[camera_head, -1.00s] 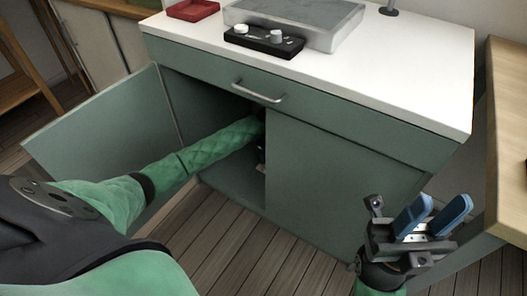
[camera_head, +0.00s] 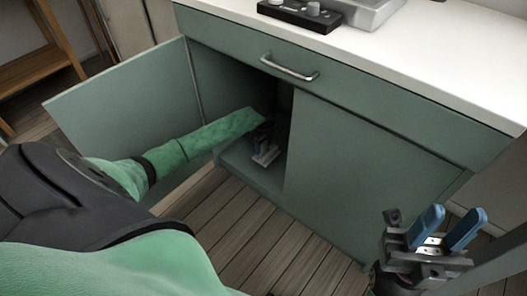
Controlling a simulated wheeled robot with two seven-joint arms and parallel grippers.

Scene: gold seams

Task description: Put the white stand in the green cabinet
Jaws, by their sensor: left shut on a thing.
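The green cabinet (camera_head: 370,170) stands ahead with its left door (camera_head: 125,110) swung open and its right door shut. My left arm reaches through the opening. My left gripper (camera_head: 265,148) is inside, low above the cabinet floor, dark and small in the picture. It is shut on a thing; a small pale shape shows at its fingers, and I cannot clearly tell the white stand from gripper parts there. My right gripper (camera_head: 452,222) is outside, in front of the cabinet's right side. Its two blue fingers are apart with nothing between them.
The white counter top (camera_head: 420,65) bears a black control box (camera_head: 300,12) and a grey tray-like case (camera_head: 365,12). A drawer handle (camera_head: 290,68) sticks out above the opening. A wooden shelf (camera_head: 45,60) stands at the left. The wooden floor (camera_head: 250,245) in front is clear.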

